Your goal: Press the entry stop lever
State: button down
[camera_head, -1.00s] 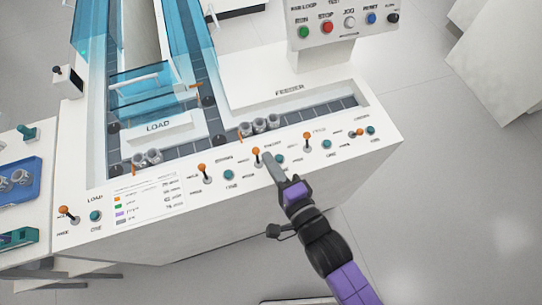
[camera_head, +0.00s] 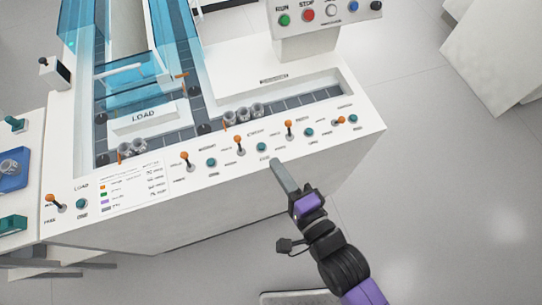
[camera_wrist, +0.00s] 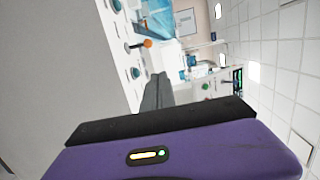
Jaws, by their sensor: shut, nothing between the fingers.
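A row of orange-knobbed levers runs along the white front panel: a far-left lever (camera_head: 50,199), a left-middle lever (camera_head: 184,156), a middle lever (camera_head: 239,139), a right-middle lever (camera_head: 288,125) and a far-right lever (camera_head: 340,121). Their labels are too small to tell which is the entry stop. My gripper (camera_head: 276,163) is shut and empty, its fingertips in front of the panel's edge, right of and below the middle lever, apart from it in the picture. In the wrist view my gripper (camera_wrist: 157,92) points towards the panel, with an orange knob (camera_wrist: 147,43) beyond the fingers.
Teal buttons (camera_head: 261,147) sit beside the levers. Metal cylinders (camera_head: 243,112) stand in the track behind the middle lever. A control box (camera_head: 320,15) with coloured buttons rises at the back. Clear blue guards (camera_head: 135,70) cover the left track.

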jog(key=shift+r+v, duration=0.2)
jog(key=shift+v, duration=0.75)
jog(key=shift+r+v, duration=0.2)
jog(key=shift+v, duration=0.75)
jog(key=s+d+r+n+h, duration=0.3)
jog(key=s+d+n, duration=0.3)
jog(key=s, duration=0.3)
jog(key=s+d+r+n+h, duration=0.4)
jog(key=s+d+n, duration=0.3)
jog(key=s+d, duration=0.2)
jog(key=shift+s+r, duration=0.15)
jog(key=shift+s, duration=0.25)
